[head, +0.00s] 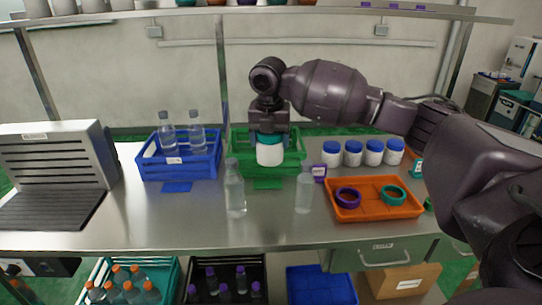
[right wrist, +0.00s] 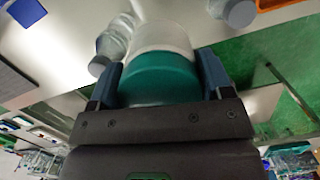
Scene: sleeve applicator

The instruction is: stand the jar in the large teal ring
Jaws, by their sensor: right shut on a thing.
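My right gripper (head: 268,132) is shut on a jar (head: 269,154) with a white body and a teal lid. It holds the jar upright, gripped at the lid, in front of the green crate and apparently above the table. In the right wrist view the teal lid (right wrist: 158,78) is between the two blue fingers. A teal ring (head: 393,195) lies in the right part of the orange tray (head: 372,213), beside a purple ring (head: 347,198). The jar is left of the tray and apart from it. My left gripper is not in view.
Two clear bottles (head: 235,190) and (head: 304,190) stand on the table in front of the jar. Several blue-lidded white jars (head: 352,153) stand behind the tray. A blue crate (head: 181,174) with bottles and a green crate (head: 240,150) stand at the back.

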